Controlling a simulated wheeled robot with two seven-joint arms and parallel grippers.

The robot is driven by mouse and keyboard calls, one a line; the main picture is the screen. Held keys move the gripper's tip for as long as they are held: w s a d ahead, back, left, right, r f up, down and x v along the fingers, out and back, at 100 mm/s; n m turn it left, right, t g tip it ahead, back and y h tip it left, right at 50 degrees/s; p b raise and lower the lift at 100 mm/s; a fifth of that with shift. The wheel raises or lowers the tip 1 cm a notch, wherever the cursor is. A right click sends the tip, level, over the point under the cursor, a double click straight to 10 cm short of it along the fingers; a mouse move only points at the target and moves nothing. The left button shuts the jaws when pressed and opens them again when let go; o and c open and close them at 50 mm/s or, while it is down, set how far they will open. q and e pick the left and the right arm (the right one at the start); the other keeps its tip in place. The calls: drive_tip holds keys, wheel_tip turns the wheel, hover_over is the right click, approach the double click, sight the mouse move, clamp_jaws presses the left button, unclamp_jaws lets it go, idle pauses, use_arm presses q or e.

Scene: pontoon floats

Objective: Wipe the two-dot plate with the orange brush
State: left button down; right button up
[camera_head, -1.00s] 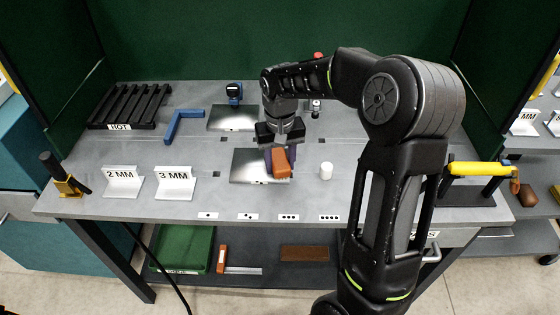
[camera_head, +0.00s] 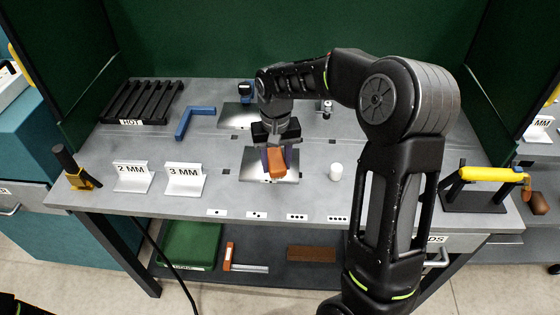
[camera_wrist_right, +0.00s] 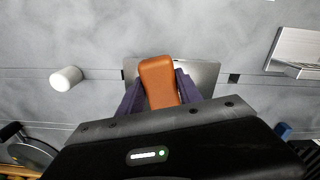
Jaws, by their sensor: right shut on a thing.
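The orange brush (camera_head: 277,163) is held in my right gripper (camera_head: 276,147), which points down over the front metal plate (camera_head: 252,160). The wrist view shows the orange brush body (camera_wrist_right: 158,84) between the two purple fingers of the right gripper (camera_wrist_right: 160,92), with the shiny plate (camera_wrist_right: 205,76) behind it. The bristles are hidden, so I cannot tell whether they touch the plate. A small two-dot label (camera_head: 249,213) is on the table's front edge, below the plate. My left gripper is out of view.
A second metal plate (camera_head: 237,117) lies farther back. A white cylinder (camera_head: 336,172) stands right of the front plate. The 2 MM sign (camera_head: 132,177) and 3 MM sign (camera_head: 184,180) stand left. A black HOT rack (camera_head: 142,101) and blue square (camera_head: 194,123) are behind.

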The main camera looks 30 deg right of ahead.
drive_tip(key=shift+w+a+f, duration=0.1)
drive_tip(key=shift+w+a, duration=0.45)
drive_tip(key=shift+a, duration=0.15)
drive_tip(key=shift+w+a+f, duration=0.1)
drive_tip(key=shift+w+a, duration=0.4)
drive_tip(key=shift+a, duration=0.2)
drive_tip(key=shift+r, duration=0.2)
drive_tip(key=shift+s+d+f, duration=0.2)
drive_tip(key=shift+s+d, duration=0.95)
drive_tip(key=shift+d, duration=0.25)
drive_tip(key=shift+s+d, duration=0.55)
drive_tip(key=shift+d, duration=0.2)
drive_tip(key=shift+s+d, duration=0.55)
drive_tip(key=shift+d, duration=0.15)
